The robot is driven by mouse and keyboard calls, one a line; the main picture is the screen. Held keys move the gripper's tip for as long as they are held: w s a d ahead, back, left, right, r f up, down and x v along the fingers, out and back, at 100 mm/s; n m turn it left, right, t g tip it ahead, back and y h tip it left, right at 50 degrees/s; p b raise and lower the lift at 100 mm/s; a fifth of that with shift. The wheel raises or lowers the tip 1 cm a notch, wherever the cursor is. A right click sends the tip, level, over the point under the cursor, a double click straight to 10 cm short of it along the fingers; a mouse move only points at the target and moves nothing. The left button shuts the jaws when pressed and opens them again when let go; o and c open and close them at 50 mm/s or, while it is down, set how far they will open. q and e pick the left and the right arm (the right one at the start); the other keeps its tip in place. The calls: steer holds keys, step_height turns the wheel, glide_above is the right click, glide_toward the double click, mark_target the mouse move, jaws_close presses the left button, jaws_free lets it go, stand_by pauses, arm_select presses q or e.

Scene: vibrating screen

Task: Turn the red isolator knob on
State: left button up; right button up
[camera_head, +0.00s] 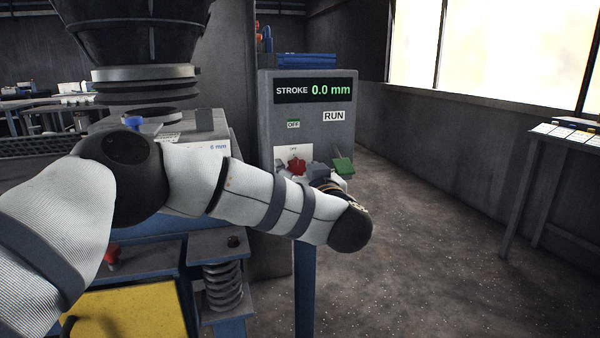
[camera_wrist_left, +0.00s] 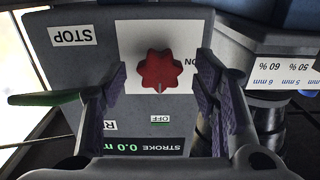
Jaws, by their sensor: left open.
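The red isolator knob (camera_head: 297,166) sits on a white plate (camera_wrist_left: 205,30) on the front of the grey control box (camera_head: 306,122). In the left wrist view the knob (camera_wrist_left: 160,71) is star-shaped, and the picture is upside down. My left gripper (camera_wrist_left: 160,85) is open, with one finger on each side of the knob and a visible gap on both sides. Contact does not show. In the head view my left arm crosses in front and hides most of the gripper (camera_head: 312,170). The display reads STROKE 0.0 mm, with an OFF label below it. My right gripper is not in view.
A green paddle (camera_head: 343,165) sticks out at the right of the knob; in the left wrist view it (camera_wrist_left: 45,97) lies outside the left finger. The vibrating screen machine (camera_head: 140,75) stands at the left. A table (camera_head: 565,135) stands far right, with open floor between.

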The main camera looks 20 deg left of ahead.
arm_select(q)
steer(key=c, duration=1.1)
